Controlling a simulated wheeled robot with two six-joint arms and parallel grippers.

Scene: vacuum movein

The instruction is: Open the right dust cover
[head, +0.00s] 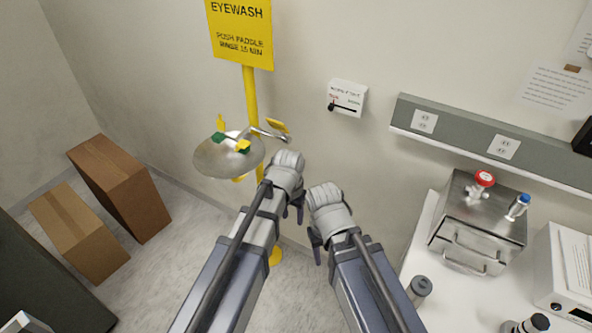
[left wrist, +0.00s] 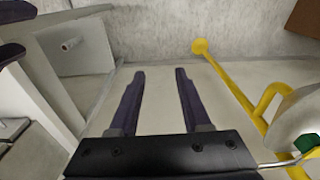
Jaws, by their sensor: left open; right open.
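The eyewash station has a steel bowl (head: 222,160) on a yellow post (head: 251,95). Above the bowl are a small green piece (head: 218,137) and a small yellow piece (head: 243,146), with a white part between them. These look like the dust covers; I cannot tell for sure whether either is open. The bowl's edge (left wrist: 290,115) and a green piece (left wrist: 306,143) show at the right of the left wrist view. My left gripper (head: 293,208) is open and empty, right of and below the bowl. My right gripper (head: 318,245) is open, lower and further right, its fingers partly hidden.
A yellow paddle (head: 278,126) sticks out beside the post. Two cardboard boxes (head: 120,185) stand on the floor at left. At right, a white bench (head: 415,262) carries a steel bath (head: 478,225) and bottles. Open floor lies below the bowl.

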